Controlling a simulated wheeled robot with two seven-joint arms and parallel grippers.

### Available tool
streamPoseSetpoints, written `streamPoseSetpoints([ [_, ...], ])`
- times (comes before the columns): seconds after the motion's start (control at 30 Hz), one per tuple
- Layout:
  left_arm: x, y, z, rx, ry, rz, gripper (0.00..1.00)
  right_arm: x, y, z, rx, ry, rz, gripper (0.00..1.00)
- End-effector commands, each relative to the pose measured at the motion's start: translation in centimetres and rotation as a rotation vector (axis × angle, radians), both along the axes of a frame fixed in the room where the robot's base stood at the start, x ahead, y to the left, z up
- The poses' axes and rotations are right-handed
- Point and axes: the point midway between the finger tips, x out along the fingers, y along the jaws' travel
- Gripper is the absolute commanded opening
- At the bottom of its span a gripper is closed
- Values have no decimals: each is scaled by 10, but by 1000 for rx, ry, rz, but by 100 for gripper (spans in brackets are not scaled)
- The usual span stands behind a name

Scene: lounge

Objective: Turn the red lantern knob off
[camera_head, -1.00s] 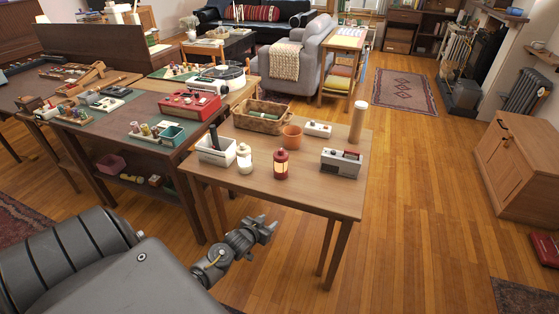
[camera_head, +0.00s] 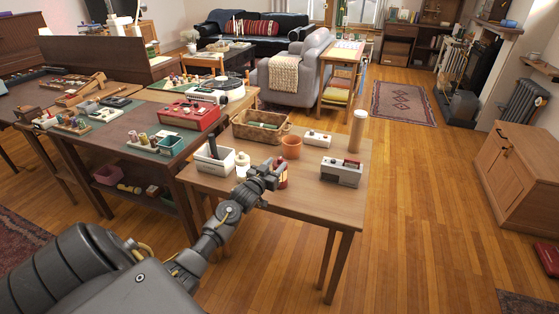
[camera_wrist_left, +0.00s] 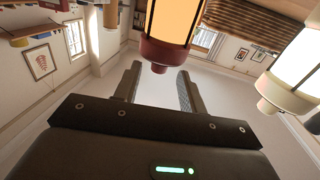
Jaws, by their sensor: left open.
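The red lantern (camera_head: 283,178) stands on the wooden table, partly hidden behind my left gripper (camera_head: 271,170) in the head view. In the left wrist view, which looks upside down, the red lantern (camera_wrist_left: 172,22) has a glowing body and a dark red cap with a small knob (camera_wrist_left: 158,68) at its end. My left gripper (camera_wrist_left: 160,70) is open, and the cap end sits between its two spread fingertips in that view. I cannot tell whether they touch it. A white lantern (camera_head: 243,160) stands to the left; it also glows in the left wrist view (camera_wrist_left: 298,62). My right gripper is not in view.
On the table (camera_head: 315,200) are a white caddy (camera_head: 214,160), a terracotta pot (camera_head: 291,147), a wicker basket (camera_head: 260,128), a grey device (camera_head: 342,172) and a tall tan cylinder (camera_head: 358,130). The table's front right is clear.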

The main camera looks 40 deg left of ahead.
Motion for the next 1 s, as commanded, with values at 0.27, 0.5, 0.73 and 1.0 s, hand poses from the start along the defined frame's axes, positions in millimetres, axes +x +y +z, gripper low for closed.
streamPoseSetpoints([
  [0.27, 34, 5, 0, 0, 1, -1, 41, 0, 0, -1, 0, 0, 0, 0],
  [0.5, 39, 6, 0, 0, 1, -1, 41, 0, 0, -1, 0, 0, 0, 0],
  [0.73, 38, 6, 0, 1, 1, -1, 28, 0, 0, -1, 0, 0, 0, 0],
  [1.0, 38, 9, -1, 1, 2, 0, 0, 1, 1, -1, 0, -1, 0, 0],
])
